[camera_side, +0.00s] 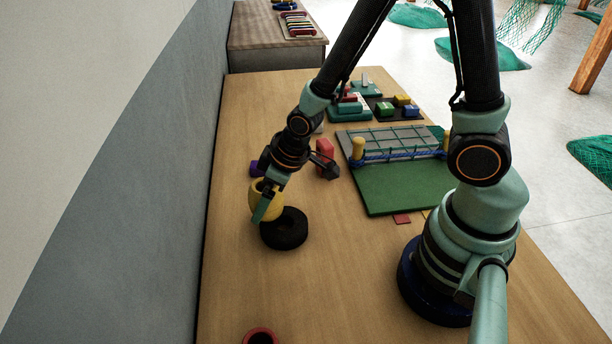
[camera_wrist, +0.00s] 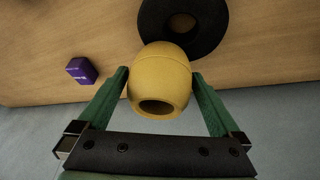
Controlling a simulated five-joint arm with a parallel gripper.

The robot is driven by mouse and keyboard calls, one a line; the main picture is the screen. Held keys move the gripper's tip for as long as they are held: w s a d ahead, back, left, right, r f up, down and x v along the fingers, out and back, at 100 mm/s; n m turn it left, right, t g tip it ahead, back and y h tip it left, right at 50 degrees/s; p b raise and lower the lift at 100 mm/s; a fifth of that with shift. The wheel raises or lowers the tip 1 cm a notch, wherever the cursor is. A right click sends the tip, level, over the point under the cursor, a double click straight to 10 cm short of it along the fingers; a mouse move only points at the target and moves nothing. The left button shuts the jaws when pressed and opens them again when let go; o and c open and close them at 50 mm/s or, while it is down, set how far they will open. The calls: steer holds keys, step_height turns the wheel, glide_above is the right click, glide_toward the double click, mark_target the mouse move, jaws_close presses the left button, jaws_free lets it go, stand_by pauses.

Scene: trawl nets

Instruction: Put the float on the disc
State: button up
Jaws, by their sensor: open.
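The float is a yellow barrel-shaped piece with a hole in its end; in the side view the float (camera_side: 252,200) is beside the disc's far left edge. In the wrist view the float (camera_wrist: 160,80) sits between my two green fingers. The disc (camera_side: 284,238) is a black ring lying flat on the table; in the wrist view the disc (camera_wrist: 215,30) is just beyond the float. My gripper (camera_side: 264,212) is open, its fingers on either side of the float; it also shows in the wrist view (camera_wrist: 161,76). Whether the float touches the disc or table is unclear.
A purple block (camera_side: 256,168) lies behind the float, also in the wrist view (camera_wrist: 82,70). A red piece (camera_side: 325,152) stands near my wrist. A green board (camera_side: 400,190) with netting lies to the right. A red ring (camera_side: 260,336) is at the front. The wall borders the table's left.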

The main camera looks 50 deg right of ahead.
steer(key=s+d+r+m, duration=0.2)
steer(key=s+d+r, duration=0.1)
steer(key=r, duration=0.7)
steer(key=s+d+r+m+t+h, duration=0.1)
steer(key=s+d+r, duration=0.3)
steer(key=r, duration=0.6)
steer(key=shift+d+m, duration=0.3)
steer(key=shift+m, duration=0.4)
